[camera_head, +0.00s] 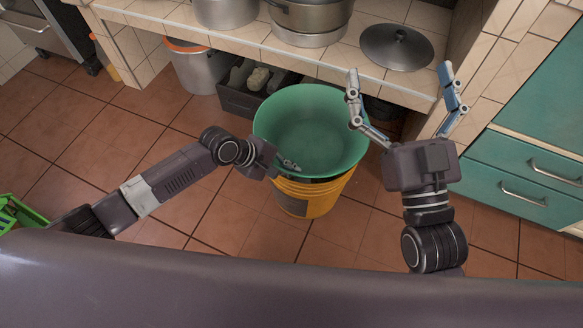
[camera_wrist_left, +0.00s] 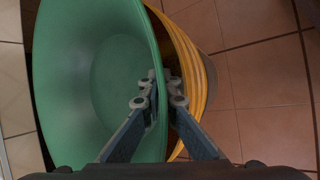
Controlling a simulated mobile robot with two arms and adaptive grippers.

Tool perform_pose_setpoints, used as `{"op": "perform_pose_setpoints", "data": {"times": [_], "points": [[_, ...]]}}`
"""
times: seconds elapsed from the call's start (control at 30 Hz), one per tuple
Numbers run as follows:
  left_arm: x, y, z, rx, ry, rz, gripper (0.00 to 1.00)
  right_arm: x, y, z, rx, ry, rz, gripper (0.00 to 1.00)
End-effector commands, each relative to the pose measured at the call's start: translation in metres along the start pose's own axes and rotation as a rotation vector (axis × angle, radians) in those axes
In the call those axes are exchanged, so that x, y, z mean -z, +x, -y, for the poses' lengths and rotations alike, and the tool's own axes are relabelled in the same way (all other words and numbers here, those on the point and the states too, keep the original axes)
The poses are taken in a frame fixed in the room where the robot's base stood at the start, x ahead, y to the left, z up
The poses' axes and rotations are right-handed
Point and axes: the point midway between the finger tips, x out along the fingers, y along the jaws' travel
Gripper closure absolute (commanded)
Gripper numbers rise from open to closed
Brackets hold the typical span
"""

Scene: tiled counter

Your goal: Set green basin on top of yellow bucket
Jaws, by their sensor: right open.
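The green basin (camera_head: 311,128) is over the yellow bucket (camera_head: 308,197), its opening facing up. It hides most of the bucket's mouth, and I cannot tell if its underside touches the bucket. In the left wrist view, the basin (camera_wrist_left: 92,75) overlaps the ridged yellow bucket (camera_wrist_left: 186,62). My left gripper (camera_wrist_left: 163,88) is shut on the basin's near rim, one finger inside the wall and the other outside, beside the bucket. In the head view, its fingertip (camera_head: 288,163) shows inside the basin. My right gripper (camera_head: 400,75) is open and empty, right of the basin, fingers pointing away.
A tiled counter (camera_head: 352,60) behind holds pots (camera_head: 310,14) and a dark lid (camera_head: 396,46). Beneath it are a grey bucket (camera_head: 196,68) and a dark crate (camera_head: 243,100). Teal drawers (camera_head: 515,170) stand at right.

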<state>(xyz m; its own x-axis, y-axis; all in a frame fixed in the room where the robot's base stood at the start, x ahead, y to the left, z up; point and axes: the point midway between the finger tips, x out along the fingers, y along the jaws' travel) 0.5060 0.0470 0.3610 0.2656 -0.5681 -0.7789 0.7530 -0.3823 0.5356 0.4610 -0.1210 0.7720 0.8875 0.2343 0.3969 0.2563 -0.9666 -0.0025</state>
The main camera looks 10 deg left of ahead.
Motion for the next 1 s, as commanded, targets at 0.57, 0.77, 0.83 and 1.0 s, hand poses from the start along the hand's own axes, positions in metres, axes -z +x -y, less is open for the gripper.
{"op": "perform_pose_setpoints", "data": {"times": [0.57,0.77,0.83,1.0], "points": [[0.0018,0.0042,0.0023,-0.002,0.001,0.000,0.91,0.0096,-0.0011,0.0007,0.001,0.001,-0.048,0.00],[0.0019,0.0048,0.0042,0.002,0.000,0.000,0.75,0.0091,-0.0011,0.0008,0.001,0.002,-0.046,0.00],[0.0020,0.0049,0.0046,0.003,0.000,0.000,0.75,0.0086,-0.0011,0.0008,0.001,0.002,-0.044,0.00],[0.0026,0.0046,0.0061,0.006,-0.001,-0.001,0.75,0.0091,-0.0011,0.0002,0.000,0.001,-0.042,0.00]]}}
